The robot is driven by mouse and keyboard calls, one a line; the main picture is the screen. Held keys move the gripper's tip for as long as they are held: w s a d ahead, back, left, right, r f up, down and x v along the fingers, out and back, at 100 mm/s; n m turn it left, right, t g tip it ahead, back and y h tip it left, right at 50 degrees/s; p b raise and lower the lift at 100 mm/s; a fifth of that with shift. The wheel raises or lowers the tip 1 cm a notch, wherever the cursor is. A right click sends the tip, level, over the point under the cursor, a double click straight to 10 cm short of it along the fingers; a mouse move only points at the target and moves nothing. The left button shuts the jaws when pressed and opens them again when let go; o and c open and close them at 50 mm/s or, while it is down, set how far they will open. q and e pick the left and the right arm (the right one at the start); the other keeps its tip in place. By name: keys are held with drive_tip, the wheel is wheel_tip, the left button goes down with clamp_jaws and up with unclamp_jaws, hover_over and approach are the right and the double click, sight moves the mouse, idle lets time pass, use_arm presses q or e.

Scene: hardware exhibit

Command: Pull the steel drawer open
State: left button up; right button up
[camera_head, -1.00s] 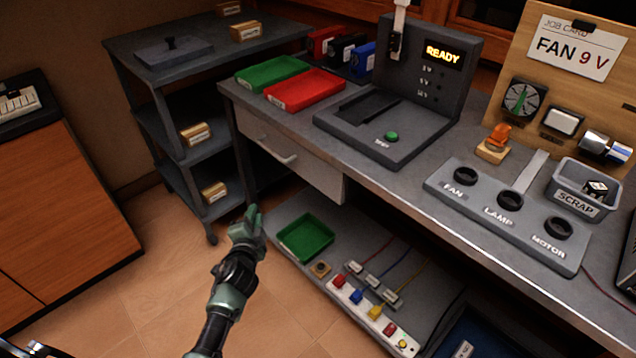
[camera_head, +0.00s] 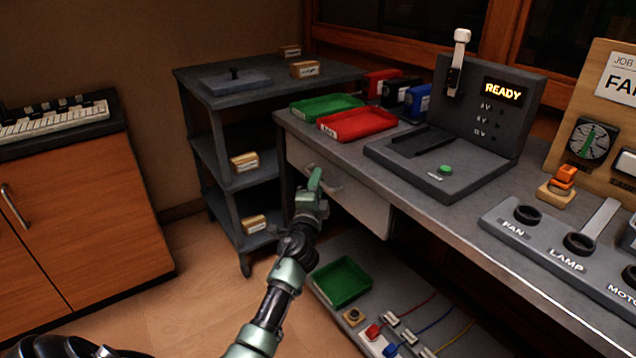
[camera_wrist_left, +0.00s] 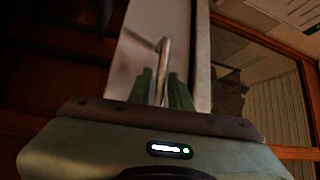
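The steel drawer (camera_head: 358,207) sits under the left end of the workbench, its pale front looking flush with the bench. Its bar handle (camera_head: 334,187) is partly hidden behind my left gripper (camera_head: 316,180) in the head view. In the left wrist view, the two green fingers (camera_wrist_left: 163,88) stand apart, one on each side of the handle (camera_wrist_left: 163,52). Narrow gaps seem to show beside the bar, so the fingers look open around it rather than clamped. The drawer front (camera_wrist_left: 187,35) lies just beyond the fingertips. My right gripper is not in view.
A grey shelf cart (camera_head: 222,178) stands left of the drawer. A low shelf under the bench holds a green tray (camera_head: 342,283) and coloured plugs. Red (camera_head: 357,122) and green (camera_head: 326,106) trays lie on the bench above. Open floor lies in front of the cart.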

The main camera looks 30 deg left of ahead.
use_arm(q)
drive_tip(key=shift+w, duration=0.2)
clamp_jaws()
idle(1.3)
